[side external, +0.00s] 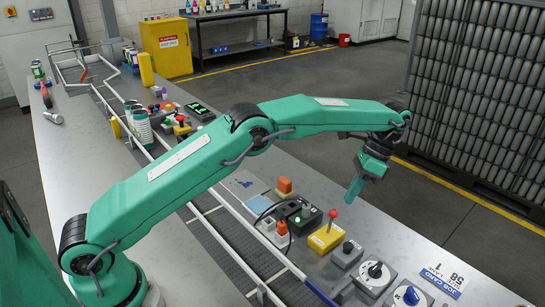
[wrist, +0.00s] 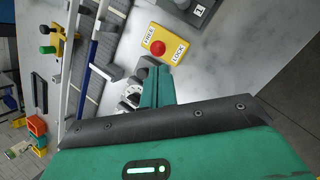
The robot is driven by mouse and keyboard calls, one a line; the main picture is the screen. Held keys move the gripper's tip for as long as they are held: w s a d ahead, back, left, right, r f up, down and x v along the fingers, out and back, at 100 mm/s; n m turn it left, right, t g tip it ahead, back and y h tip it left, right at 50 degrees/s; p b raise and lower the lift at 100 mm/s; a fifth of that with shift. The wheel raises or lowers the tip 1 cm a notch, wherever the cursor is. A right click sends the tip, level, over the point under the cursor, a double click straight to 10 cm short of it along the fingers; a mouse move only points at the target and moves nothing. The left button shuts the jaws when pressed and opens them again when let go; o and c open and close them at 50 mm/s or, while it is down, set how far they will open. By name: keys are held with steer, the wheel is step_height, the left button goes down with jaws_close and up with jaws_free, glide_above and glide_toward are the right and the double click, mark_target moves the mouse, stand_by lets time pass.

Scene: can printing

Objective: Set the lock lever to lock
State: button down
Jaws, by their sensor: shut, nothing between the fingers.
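The lock lever is a red ball knob (side external: 333,213) on a short stem, standing on a yellow box (side external: 326,239) on the bench. In the wrist view the red knob (wrist: 157,47) sits over the yellow plate (wrist: 165,34), which is labelled FREE at one end and LOCK at the other. I cannot tell which label the lever leans to. My gripper (side external: 354,192) is shut and empty, hanging above the bench, up and right of the knob with a gap between. Its green fingers (wrist: 157,82) point toward the yellow plate in the wrist view.
Dark grey boxes with knobs (side external: 375,273) stand right of the lever box, near a job card (side external: 444,279). A black box with a green light (side external: 305,216) stands left of it. A railed conveyor (side external: 226,242) runs alongside. Bare bench lies beyond the lever.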

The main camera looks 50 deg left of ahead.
steer(key=s+r+m+t, duration=0.1)
steer(key=m, duration=0.3)
steer(key=m+t+h, duration=0.2)
steer(key=m+t, duration=0.3)
steer(key=m, duration=1.5)
glide_toward(331, 222)
steer(key=s+r, duration=0.2)
steer(key=s, duration=0.4)
steer(key=shift+w+d, duration=0.2)
steer(key=shift+d, duration=0.2)
steer(key=f, duration=0.6)
steer(key=w+f, duration=0.1)
steer(key=f, duration=0.2)
steer(key=shift+d+f, duration=0.2)
steer(key=shift+f, duration=0.15)
steer(key=shift+w, duration=0.4)
steer(key=shift+w+a+r, duration=0.15)
steer(key=shift+w+r, duration=0.2)
steer(key=shift+w, duration=0.4)
steer(key=shift+w+a+r, duration=0.1)
steer(key=shift+w+r, duration=0.3)
steer(key=shift+w, duration=0.35)
